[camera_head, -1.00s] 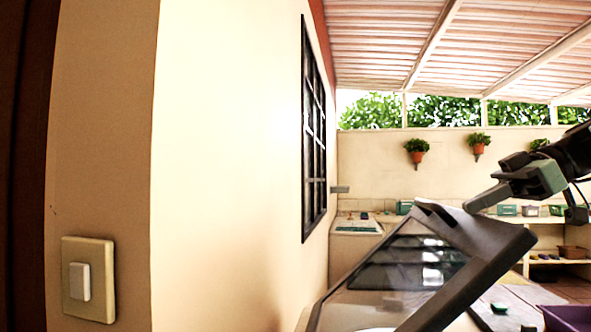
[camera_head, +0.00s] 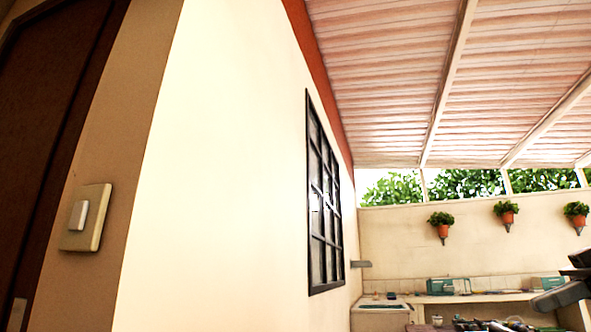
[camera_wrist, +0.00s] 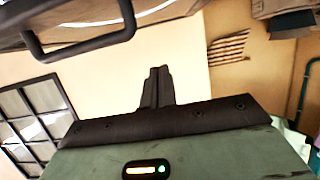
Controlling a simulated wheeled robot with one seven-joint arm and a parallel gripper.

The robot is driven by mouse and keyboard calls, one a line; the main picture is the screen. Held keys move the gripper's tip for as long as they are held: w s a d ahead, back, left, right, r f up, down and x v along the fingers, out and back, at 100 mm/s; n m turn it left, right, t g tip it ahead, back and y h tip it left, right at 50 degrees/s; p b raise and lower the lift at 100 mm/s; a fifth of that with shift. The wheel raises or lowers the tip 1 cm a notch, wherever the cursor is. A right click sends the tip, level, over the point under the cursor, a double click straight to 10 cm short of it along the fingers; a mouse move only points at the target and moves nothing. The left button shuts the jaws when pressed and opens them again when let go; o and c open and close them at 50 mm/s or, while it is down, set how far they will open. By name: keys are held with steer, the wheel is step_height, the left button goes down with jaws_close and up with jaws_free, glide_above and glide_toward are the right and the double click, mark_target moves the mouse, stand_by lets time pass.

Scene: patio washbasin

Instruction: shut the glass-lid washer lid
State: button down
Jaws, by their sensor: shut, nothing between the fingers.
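The glass lid of the washer is out of the head view now. In the wrist view, a dark bar handle (camera_wrist: 85,48) on a grey-brown edge crosses the top left; it may be the lid's handle, but I cannot be sure. My gripper (camera_wrist: 157,72) shows there with its two dark fingers together and nothing between them. The fingertips look apart from the bar, below and to its right. In the head view, only part of my gripper (camera_head: 540,304) shows at the lower right edge.
A cream wall with a dark barred window (camera_head: 325,195) stands on the left, with a light switch (camera_head: 86,217) nearer. A washbasin (camera_head: 380,317) and cluttered counter (camera_head: 480,297) lie at the back. Potted plants (camera_head: 442,228) hang on the far wall.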

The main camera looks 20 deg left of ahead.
steer(key=f+b, duration=0.1)
steer(key=f, duration=0.1)
steer(key=d+f+b, duration=0.1)
steer(key=f+b, duration=0.1)
steer(key=f, duration=0.1)
steer(key=f+b, duration=0.2)
steer(key=shift+d+f, duration=0.15)
steer(key=shift+d, duration=0.1)
